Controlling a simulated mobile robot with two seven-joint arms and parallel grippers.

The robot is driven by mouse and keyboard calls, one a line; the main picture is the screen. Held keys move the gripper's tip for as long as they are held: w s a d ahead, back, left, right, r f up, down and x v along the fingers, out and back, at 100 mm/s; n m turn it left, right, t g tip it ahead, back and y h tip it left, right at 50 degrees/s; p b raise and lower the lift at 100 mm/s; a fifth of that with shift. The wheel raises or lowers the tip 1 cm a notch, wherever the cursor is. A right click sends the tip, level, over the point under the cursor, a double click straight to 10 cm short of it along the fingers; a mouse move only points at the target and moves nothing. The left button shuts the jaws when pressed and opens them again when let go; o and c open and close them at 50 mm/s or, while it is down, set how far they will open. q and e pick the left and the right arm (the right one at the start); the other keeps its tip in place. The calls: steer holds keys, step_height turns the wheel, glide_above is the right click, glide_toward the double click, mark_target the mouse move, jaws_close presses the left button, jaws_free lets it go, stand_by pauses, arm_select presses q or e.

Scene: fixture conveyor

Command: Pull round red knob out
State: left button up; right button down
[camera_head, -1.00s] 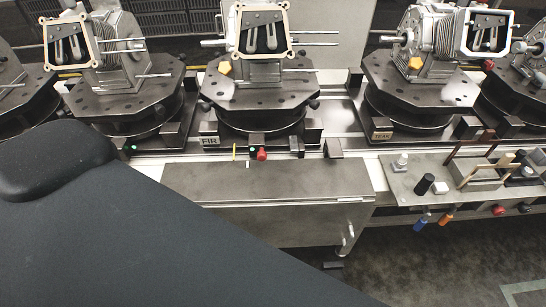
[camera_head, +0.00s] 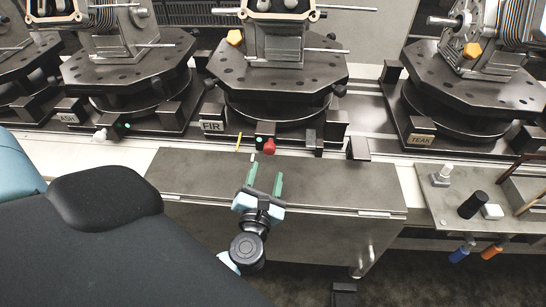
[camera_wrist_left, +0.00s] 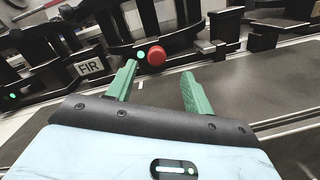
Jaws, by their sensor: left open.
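The round red knob (camera_head: 269,146) sits on the front edge of the fixture labelled FIR, beside a small green light. In the left wrist view the red knob (camera_wrist_left: 156,56) shows beyond the fingers, in line with the space between them and nearer the left finger. My left gripper (camera_head: 264,180) is open, with two green fingers apart and nothing between them. It is over the grey metal cover, a little short of the knob and not touching it. The left gripper also fills the lower part of the left wrist view (camera_wrist_left: 158,95). My right gripper is not in view.
A TEAK fixture (camera_head: 475,90) is farther right. The grey metal cover (camera_head: 330,185) is clear. A tool shelf with a black knob (camera_head: 473,205) lies right.

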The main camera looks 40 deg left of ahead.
mark_target(269, 153)
arm_select(q)
steer(key=n, duration=0.1)
steer(key=w+a+n+g+y, duration=0.1)
steer(key=n, duration=0.1)
steer(key=shift+w+f, duration=0.2)
steer(key=shift+f, duration=0.1)
steer(key=shift+x, duration=3.95)
steer(key=shift+s, duration=0.1)
steer(key=shift+c, duration=0.3)
jaws_close()
